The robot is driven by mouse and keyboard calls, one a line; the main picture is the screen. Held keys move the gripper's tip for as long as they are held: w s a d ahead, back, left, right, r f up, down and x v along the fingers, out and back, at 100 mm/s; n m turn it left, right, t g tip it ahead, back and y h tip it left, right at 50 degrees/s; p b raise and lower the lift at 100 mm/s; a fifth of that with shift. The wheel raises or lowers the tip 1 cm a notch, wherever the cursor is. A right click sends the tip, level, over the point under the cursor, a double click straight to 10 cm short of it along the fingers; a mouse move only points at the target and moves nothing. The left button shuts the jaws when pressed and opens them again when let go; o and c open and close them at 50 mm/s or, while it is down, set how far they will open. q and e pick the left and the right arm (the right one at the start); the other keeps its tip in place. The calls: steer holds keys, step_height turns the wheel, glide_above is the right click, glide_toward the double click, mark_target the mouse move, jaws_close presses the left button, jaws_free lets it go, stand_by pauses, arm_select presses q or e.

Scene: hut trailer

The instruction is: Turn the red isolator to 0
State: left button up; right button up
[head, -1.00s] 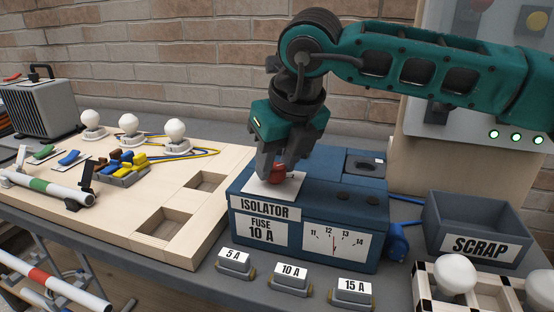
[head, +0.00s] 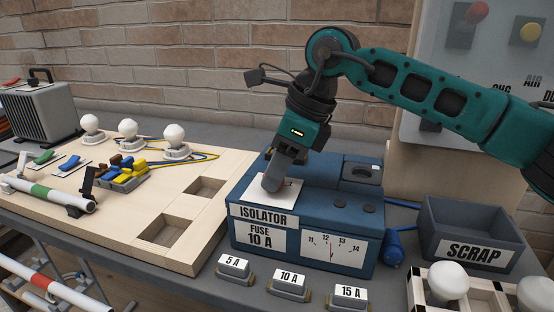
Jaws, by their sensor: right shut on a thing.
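The red isolator (head: 286,184) sits on a white plate (head: 262,197) on top of the blue box (head: 246,224) labelled ISOLATOR and FUSE 10 A. Only a sliver of its red shows; my right gripper (head: 275,183) hides the rest. My right gripper comes down from above, tilted, and is shut on the red isolator. The marks on the plate, and so where the isolator points, are hidden or too small to read. The dial (head: 332,249) on the box's front has a needle near the middle of its 11 to 14 scale. My left gripper is not in view.
Fuses marked 5 A (head: 234,267), 10 A (head: 288,281) and 15 A (head: 350,296) stand before the box. A grey SCRAP bin (head: 473,240) is at right. A wooden board (head: 130,220) with white bulbs and blocks lies at left. A brick wall is behind.

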steer(key=n, duration=0.1)
steer(key=n+g+p, duration=0.1)
steer(key=shift+w+r+n, duration=0.1)
steer(key=shift+r+n, duration=0.1)
steer(key=shift+n, duration=0.2)
steer(key=shift+n+g+p, duration=0.4)
steer(key=shift+n+p, duration=0.2)
steer(key=shift+n, duration=0.2)
steer(key=shift+w+n+p, duration=0.1)
steer(key=shift+n+p, duration=0.2)
steer(key=shift+n, duration=0.4)
steer(key=shift+a+n+g, duration=0.1)
steer(key=shift+n+g, duration=0.3)
steer(key=shift+n, duration=0.1)
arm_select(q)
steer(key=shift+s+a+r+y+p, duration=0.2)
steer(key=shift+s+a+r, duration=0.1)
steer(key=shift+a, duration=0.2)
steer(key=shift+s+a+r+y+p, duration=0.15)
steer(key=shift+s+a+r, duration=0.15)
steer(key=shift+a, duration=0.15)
arm_select(e)
steer(key=shift+f+n, duration=0.15)
steer(key=shift+n, duration=0.35)
steer(key=o, duration=1)
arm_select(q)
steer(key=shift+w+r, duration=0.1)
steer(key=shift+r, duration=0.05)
arm_select(e)
steer(key=shift+o, duration=0.2)
